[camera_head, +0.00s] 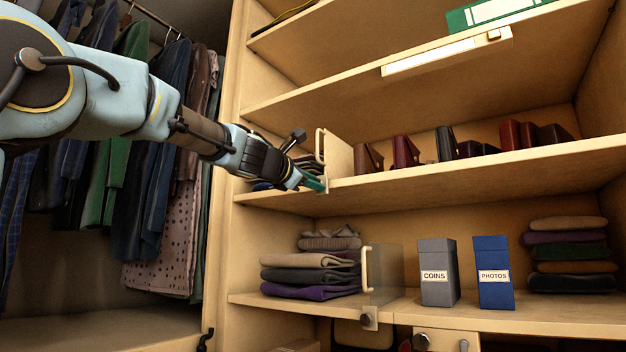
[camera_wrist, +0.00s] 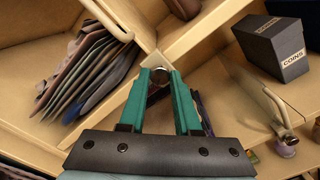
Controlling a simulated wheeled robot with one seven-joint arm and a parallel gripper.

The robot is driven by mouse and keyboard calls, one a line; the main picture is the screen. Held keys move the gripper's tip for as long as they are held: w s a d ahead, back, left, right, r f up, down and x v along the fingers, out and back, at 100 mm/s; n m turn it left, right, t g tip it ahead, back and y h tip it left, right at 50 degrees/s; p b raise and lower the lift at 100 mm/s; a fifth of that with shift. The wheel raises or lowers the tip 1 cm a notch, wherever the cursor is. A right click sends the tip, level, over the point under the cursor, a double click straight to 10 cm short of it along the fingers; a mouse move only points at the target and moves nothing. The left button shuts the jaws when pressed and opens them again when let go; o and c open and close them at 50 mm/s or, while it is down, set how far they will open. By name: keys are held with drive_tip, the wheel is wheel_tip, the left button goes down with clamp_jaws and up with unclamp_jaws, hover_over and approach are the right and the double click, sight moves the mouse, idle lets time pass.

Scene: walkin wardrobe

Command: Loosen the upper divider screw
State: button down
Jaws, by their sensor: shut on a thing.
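The upper divider (camera_head: 339,158) stands upright on the upper shelf, with a pale handle (camera_head: 320,143) on its front edge. Its screw shows in the wrist view as a dark round knob (camera_wrist: 160,76) at the shelf's front edge, below the divider. My gripper (camera_head: 319,185) has green fingers and reaches the shelf edge at the divider's foot. In the wrist view, my gripper (camera_wrist: 160,82) is shut on the knob, one finger on each side. In the head view the fingers hide the screw. I cannot tell how far the screw is turned.
On the shelf below are a lower divider (camera_head: 383,274) with its own screw (camera_head: 367,319), folded clothes (camera_head: 310,275), a grey COINS box (camera_head: 438,272) and a blue PHOTOS box (camera_head: 493,272). Wallets (camera_head: 405,152) stand right of the upper divider. Clothes hang left (camera_head: 165,210).

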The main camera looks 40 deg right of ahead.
drive_tip(key=n+p, duration=0.3)
drive_tip(key=n, duration=0.8)
drive_tip(key=shift+f+n, duration=0.1)
drive_tip(key=shift+n, duration=0.5)
drive_tip(key=c, duration=0.6)
unclamp_jaws()
drive_tip(key=b+v, duration=0.3)
drive_tip(key=v, duration=0.7)
drive_tip(key=shift+a, duration=0.4)
